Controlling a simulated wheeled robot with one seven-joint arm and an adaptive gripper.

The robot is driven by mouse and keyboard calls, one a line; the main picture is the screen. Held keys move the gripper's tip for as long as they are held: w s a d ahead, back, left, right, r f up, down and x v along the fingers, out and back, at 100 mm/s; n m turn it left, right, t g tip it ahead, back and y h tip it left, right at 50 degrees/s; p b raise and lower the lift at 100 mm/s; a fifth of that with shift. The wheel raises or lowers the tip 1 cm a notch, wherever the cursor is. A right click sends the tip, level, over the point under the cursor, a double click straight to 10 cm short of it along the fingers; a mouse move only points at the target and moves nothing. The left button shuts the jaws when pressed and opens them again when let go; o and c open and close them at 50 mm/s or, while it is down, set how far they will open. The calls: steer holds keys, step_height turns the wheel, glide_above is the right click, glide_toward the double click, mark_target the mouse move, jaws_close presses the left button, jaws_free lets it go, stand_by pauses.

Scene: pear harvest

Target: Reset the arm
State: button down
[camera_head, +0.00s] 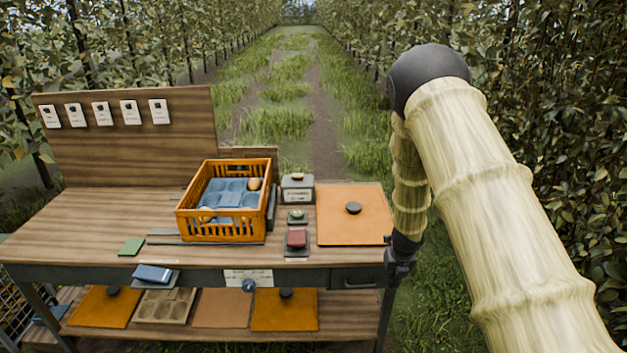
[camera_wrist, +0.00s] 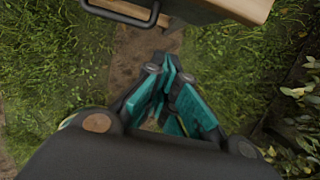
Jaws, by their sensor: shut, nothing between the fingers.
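My arm (camera_head: 470,170), in a pale ribbed sleeve with a dark elbow, fills the right of the head view. It bends at the elbow, and the forearm hangs down beside the right end of the workbench. My gripper (camera_wrist: 172,80) shows in the wrist view, with teal finger pads drawn together. It is shut and empty, pointing down over grass and a dirt path. In the head view only the dark wrist shows by the bench corner; the fingertips are hard to make out there.
The wooden bench (camera_head: 110,215) stands left of my arm. It holds an orange crate (camera_head: 222,229) with blue liners and pears, a small scale (camera_head: 297,238) and an orange board (camera_head: 340,228). The bench edge (camera_wrist: 240,8) is close to my gripper. Foliage (camera_head: 570,120) rises on the right.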

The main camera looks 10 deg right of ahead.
steer(key=s+a+f+n+g+h, duration=0.1)
steer(key=s+f+n, duration=0.5)
steer(key=s+n, duration=0.45)
steer(key=s+a+f+n+g+h, duration=0.15)
steer(key=s+f+n, duration=0.5)
steer(key=s, duration=0.65)
steer(key=s+a+n+y, duration=0.1)
steer(key=s+a+n, duration=0.3)
steer(key=s+n, duration=0.2)
steer(key=s+a+f+n+y, duration=0.1)
steer(key=s+a+n, duration=0.3)
steer(key=s+n, duration=0.3)
steer(key=s+a+n+y, duration=0.1)
steer(key=s+a+n, duration=0.4)
steer(key=s+n, duration=0.2)
steer(key=shift+s+f, duration=0.15)
steer(key=shift+s, duration=0.9)
